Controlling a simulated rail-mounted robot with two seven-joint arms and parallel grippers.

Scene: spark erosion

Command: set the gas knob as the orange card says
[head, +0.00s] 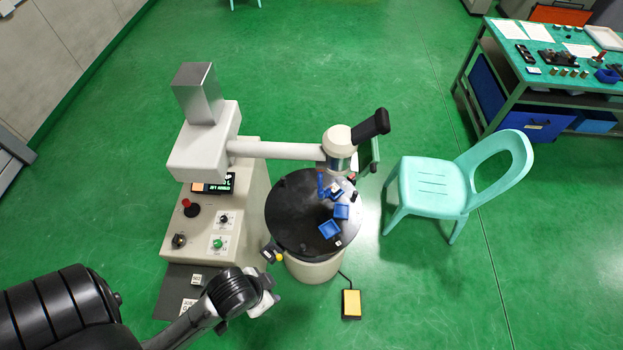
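The beige machine's front panel carries a black knob (223,219) on a white dial plate and a green knob (217,243) on another white plate below it. The lettering is too small to read, so I cannot tell which is the gas knob. A small orange patch (197,187) sits left of the lit display (220,184); I cannot tell whether it is the orange card, and no writing on it is legible. My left gripper (264,292) is below and right of the knobs, apart from them; its finger opening is unclear. My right gripper is out of view.
A red-topped knob (191,208) and a dark round fitting (179,240) sit left of the dials. A round black table (290,225) with blue trays stands right of the panel. A yellow pedal (351,304) and a turquoise chair (435,185) are on the floor.

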